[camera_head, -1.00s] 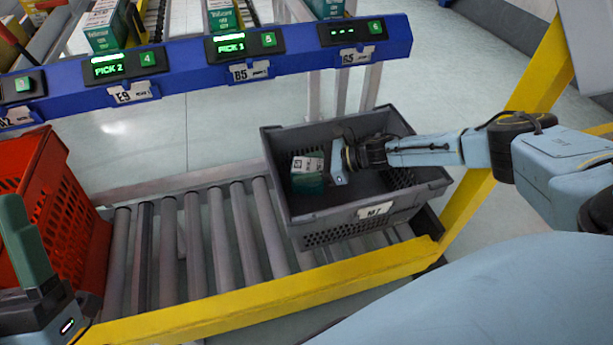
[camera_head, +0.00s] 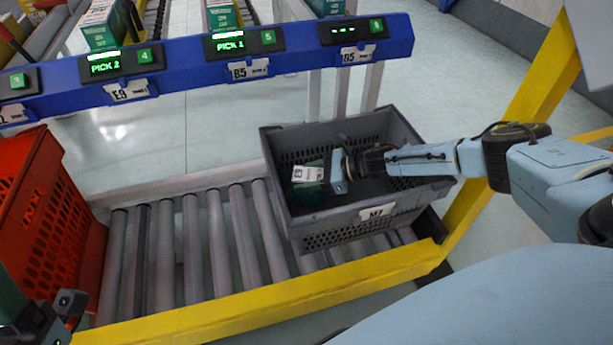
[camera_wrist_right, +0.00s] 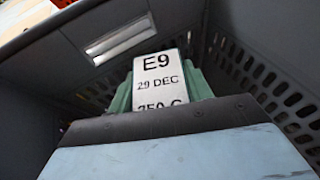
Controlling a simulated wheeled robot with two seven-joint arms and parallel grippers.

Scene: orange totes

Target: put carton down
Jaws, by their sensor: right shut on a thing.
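A green and white carton (camera_head: 308,179) is inside the grey tote (camera_head: 345,217) marked M7, towards its left end. My right gripper (camera_head: 327,176) reaches into this tote from the right and is shut on the carton. In the right wrist view the carton (camera_wrist_right: 160,82) shows a white label reading E9 and 29 DEC, with the tote's walls around it. I cannot tell whether the carton touches the tote floor. Part of my left gripper (camera_head: 40,322) shows at the bottom left, with its fingertips not clearly seen.
The grey tote stands on a roller conveyor (camera_head: 205,240) with a yellow front rail (camera_head: 270,300). An orange tote (camera_head: 50,220) stands at the left. A blue rail (camera_head: 190,67) with lit pick displays crosses behind, with several cartons beyond it.

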